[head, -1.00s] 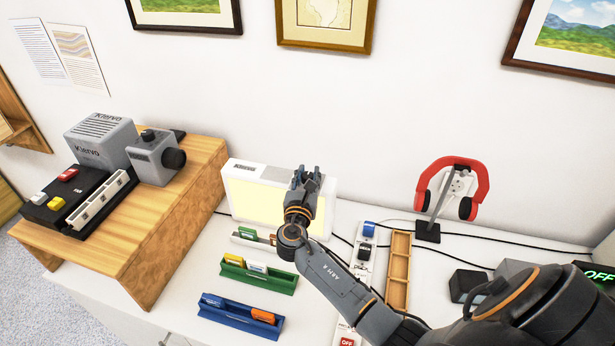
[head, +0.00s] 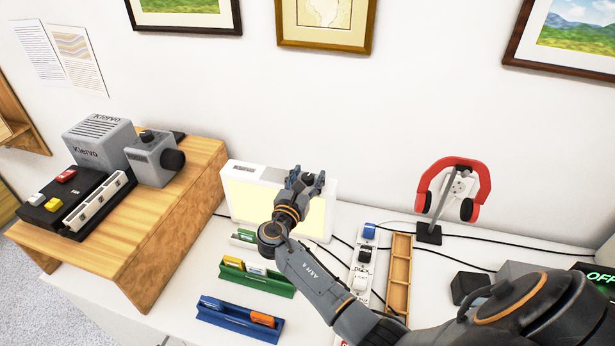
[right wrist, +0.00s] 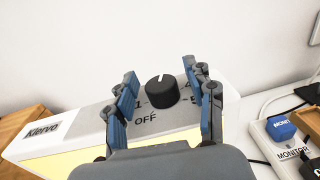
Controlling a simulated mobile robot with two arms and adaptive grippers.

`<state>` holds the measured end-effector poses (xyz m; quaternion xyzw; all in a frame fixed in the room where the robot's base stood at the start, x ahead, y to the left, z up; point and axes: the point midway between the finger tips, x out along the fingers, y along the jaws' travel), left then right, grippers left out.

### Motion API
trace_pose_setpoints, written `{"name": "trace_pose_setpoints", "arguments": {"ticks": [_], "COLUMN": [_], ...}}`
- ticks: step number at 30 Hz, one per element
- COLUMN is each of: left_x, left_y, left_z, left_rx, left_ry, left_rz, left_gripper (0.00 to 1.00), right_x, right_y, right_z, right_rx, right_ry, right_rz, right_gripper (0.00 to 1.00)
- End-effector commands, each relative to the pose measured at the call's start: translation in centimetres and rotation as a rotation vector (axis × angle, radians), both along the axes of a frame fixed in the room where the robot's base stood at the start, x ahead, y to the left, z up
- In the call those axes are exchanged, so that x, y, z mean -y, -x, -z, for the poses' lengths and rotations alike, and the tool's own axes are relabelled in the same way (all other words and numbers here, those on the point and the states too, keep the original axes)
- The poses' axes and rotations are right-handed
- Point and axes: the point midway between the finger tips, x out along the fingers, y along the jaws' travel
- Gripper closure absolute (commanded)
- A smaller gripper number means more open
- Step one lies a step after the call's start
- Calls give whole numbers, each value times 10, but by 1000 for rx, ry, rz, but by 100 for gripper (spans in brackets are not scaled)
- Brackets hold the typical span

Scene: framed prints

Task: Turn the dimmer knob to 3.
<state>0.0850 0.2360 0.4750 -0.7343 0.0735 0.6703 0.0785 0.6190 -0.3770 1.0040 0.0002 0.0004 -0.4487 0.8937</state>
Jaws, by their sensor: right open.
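The black dimmer knob (right wrist: 161,93) sits on the top of a white Klervo light box (right wrist: 85,125), which also shows in the head view (head: 236,176). OFF, 1 and part of a 4 and a 5 are legible around it; 2 and 3 are not. The knob's white mark points to the far side, between 1 and 4. My right gripper (right wrist: 160,72) is open, with one finger on each side of the knob in the wrist view. I cannot tell contact.
A wooden stand (head: 190,190) with grey devices is at the left. Green (head: 275,285) and blue (head: 235,318) card holders lie in front of the light box. A power strip (head: 352,300), wooden tray (head: 398,285) and red headphones (head: 480,180) are to the right.

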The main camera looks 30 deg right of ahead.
Motion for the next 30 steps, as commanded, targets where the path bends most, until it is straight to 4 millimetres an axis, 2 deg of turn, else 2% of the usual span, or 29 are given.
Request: {"name": "trace_pose_setpoints", "arguments": {"ticks": [5, 18, 24, 30], "left_x": [-1, 1, 1, 1], "left_y": [1, -1, -1, -1], "left_z": [0, 0, 0, 0], "left_rx": [-2, 1, 1, 1], "left_ry": [-1, 0, 1, 1], "left_rz": [0, 0, 0, 0], "left_gripper": [67, 67, 67, 67], "right_x": [-12, -82, -96, -97], "right_y": [9, 60, 71, 72], "right_z": [1, 1, 0, 0], "right_rx": [-1, -1, -1, 0], "right_ry": [-1, -2, 0, 0], "right_rz": [-2, -2, -1, 0], "right_gripper": [46, 46, 46, 46]}}
